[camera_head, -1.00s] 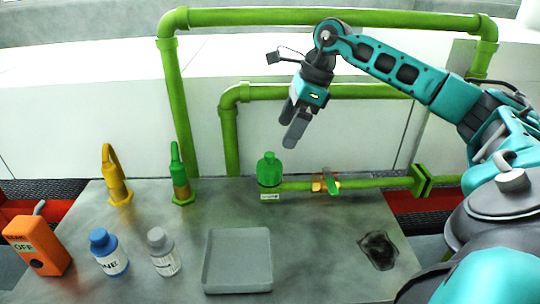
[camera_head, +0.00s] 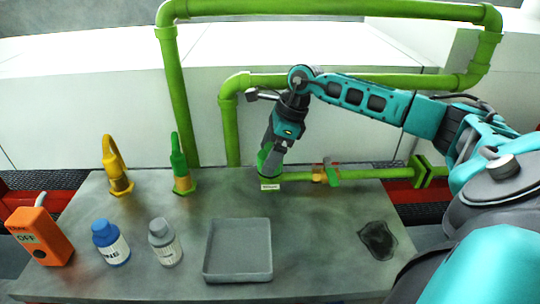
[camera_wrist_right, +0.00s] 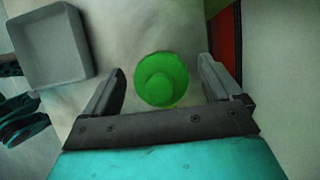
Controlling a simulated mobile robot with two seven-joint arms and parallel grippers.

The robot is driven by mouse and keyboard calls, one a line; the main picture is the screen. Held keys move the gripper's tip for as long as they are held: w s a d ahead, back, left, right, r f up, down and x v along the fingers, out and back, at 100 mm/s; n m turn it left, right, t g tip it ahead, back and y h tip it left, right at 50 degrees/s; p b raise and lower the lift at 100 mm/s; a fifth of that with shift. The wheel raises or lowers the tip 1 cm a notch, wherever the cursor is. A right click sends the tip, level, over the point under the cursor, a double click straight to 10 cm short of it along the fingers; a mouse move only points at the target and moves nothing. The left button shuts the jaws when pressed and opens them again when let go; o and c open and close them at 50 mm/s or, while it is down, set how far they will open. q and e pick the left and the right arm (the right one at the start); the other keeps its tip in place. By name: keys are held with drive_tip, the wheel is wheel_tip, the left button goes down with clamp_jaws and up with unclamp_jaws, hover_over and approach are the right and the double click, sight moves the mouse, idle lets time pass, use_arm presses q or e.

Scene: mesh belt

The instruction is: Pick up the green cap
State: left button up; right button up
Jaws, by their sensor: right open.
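The green cap (camera_wrist_right: 161,79) is round with a raised knob in its middle. In the right wrist view it lies between the two open fingers of my right gripper (camera_wrist_right: 162,88), with a gap on each side. In the head view the cap (camera_head: 265,158) sits upright on the end of the green pipe at the table's back edge, partly hidden by the fingers. My right gripper (camera_head: 270,150) is over it, pointing down. My left gripper is not in view.
A grey tray (camera_head: 238,277) stands front centre. A blue-capped bottle (camera_head: 111,246) and a grey-capped bottle (camera_head: 166,247) stand left of it. An orange box (camera_head: 40,239) is far left. A valve (camera_head: 327,174) sits on the pipe right of the cap. Green pipes (camera_head: 230,130) rise behind.

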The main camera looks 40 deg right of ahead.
drive_tip(key=shift+x, duration=0.9)
drive_tip(key=c, duration=1.1)
